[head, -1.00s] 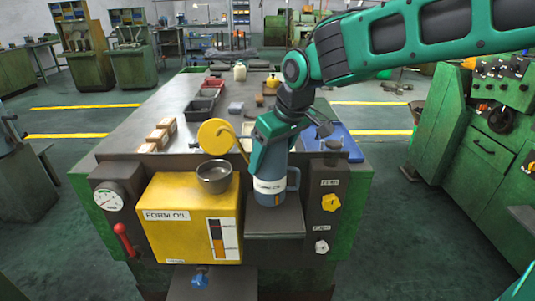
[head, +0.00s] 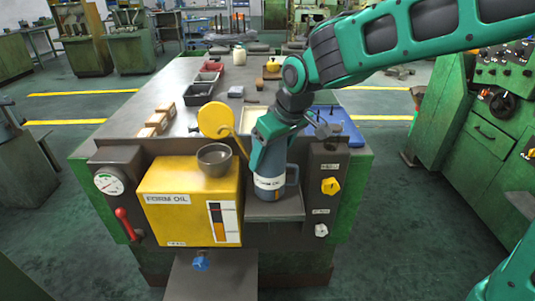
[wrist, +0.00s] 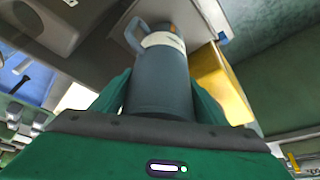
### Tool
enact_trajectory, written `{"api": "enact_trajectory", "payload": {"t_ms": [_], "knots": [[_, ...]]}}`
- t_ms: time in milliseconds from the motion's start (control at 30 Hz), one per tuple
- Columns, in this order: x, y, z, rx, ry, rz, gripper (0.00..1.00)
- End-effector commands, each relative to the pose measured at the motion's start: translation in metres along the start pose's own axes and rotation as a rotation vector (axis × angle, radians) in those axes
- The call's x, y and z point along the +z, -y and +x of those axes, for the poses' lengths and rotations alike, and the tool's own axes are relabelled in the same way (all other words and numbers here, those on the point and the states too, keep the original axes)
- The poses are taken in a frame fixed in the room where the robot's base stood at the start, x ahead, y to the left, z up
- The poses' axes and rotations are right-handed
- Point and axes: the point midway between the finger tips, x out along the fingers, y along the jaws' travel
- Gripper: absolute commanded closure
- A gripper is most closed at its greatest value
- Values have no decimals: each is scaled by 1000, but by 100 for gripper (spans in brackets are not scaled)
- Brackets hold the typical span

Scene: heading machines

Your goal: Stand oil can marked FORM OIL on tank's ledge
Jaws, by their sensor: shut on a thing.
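The can also fills the middle of the wrist view (wrist: 158,80), between the green fingers. The yellow tank (head: 180,215) bears a FORM OIL label. A grey ledge (head: 275,213) juts out right of the tank, directly under the can. I cannot tell whether the can's base touches it.
A grey bowl (head: 214,160) sits on the tank beside a yellow round lid (head: 213,120). A panel with yellow (head: 331,186) and white knobs stands right of the ledge. A blue tray (head: 335,125), bins and wooden blocks lie on the bench behind. A green machine (head: 470,120) stands at right.

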Motion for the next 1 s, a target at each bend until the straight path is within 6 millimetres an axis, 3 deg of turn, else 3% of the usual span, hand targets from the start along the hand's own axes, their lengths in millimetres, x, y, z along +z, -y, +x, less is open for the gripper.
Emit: {"api": "enact_trajectory", "payload": {"t_ms": [733, 767, 800, 833, 1000], "knots": [[3, 0, 10, 0, -2, -1, 72], [3, 0, 9, 0, -2, -1, 26], [3, 0, 9, 0, -2, -1, 16], [3, 0, 10, 0, -2, 0, 11], [4, 0, 10, 0, -1, 0, 11]]}}
